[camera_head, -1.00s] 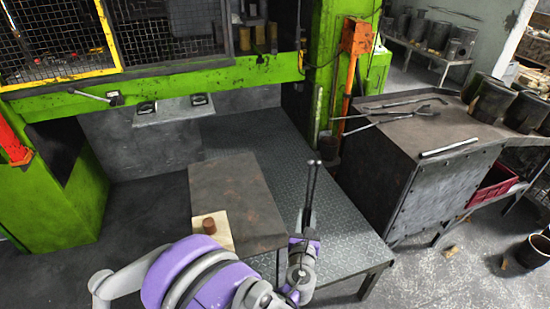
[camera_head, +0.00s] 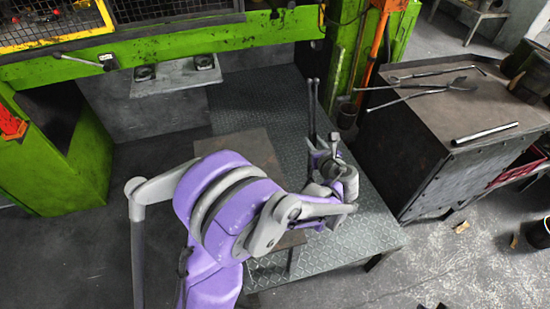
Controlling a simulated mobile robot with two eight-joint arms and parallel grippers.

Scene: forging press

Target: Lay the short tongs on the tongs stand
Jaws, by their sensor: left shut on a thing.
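My left gripper (camera_head: 325,158) is shut on the short tongs (camera_head: 313,105). Their two thin dark rods point up in the picture, above the grated platform. The rest of the tongs is hidden by the gripper. At right stands a dark steel bench (camera_head: 430,125), which looks like the tongs stand. On its top lie open-handled tongs (camera_head: 425,93), a thin hooked rod (camera_head: 440,71) and a short grey bar (camera_head: 485,134). The held tongs are left of this bench and apart from it. My right gripper is not in view.
A low brown-topped table (camera_head: 250,150) is partly hidden behind my left arm. The green press frame (camera_head: 180,45) spans the back. An orange post (camera_head: 376,48) and upright rods stand between the press and bench. The bench top's front middle is bare.

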